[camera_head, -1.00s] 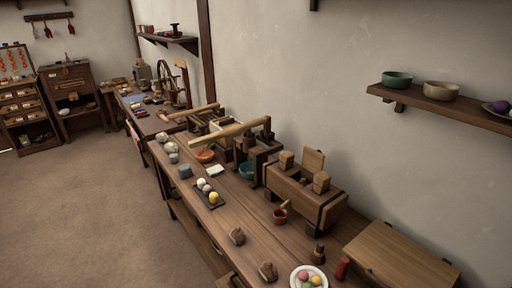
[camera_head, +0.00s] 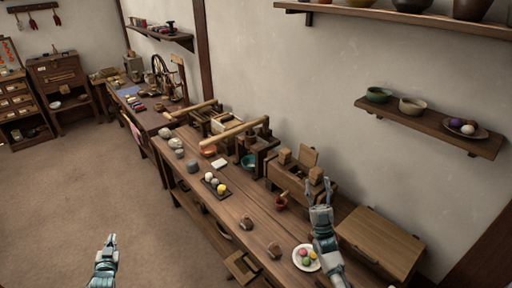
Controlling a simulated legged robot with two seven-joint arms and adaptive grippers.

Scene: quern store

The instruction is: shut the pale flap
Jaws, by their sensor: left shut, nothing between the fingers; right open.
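A pale wooden flap (camera_head: 308,156) stands raised, close to upright, at the back of a dark wooden box (camera_head: 290,173) on the long bench. Wooden blocks stand beside it on the box. My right gripper (camera_head: 320,187) is open and empty, fingers pointing up. In the picture it overlaps the box's right end, below and right of the flap; I cannot tell whether it touches the box. My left gripper (camera_head: 111,240) is shut and empty, low over the floor, well left of the bench and far from the flap.
A plate of coloured balls (camera_head: 306,258) lies just left of my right arm. A broad wooden board or lid (camera_head: 380,242) lies to its right. A red pot (camera_head: 281,202) stands before the box. A wall shelf (camera_head: 431,127) holds bowls. The floor at left is clear.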

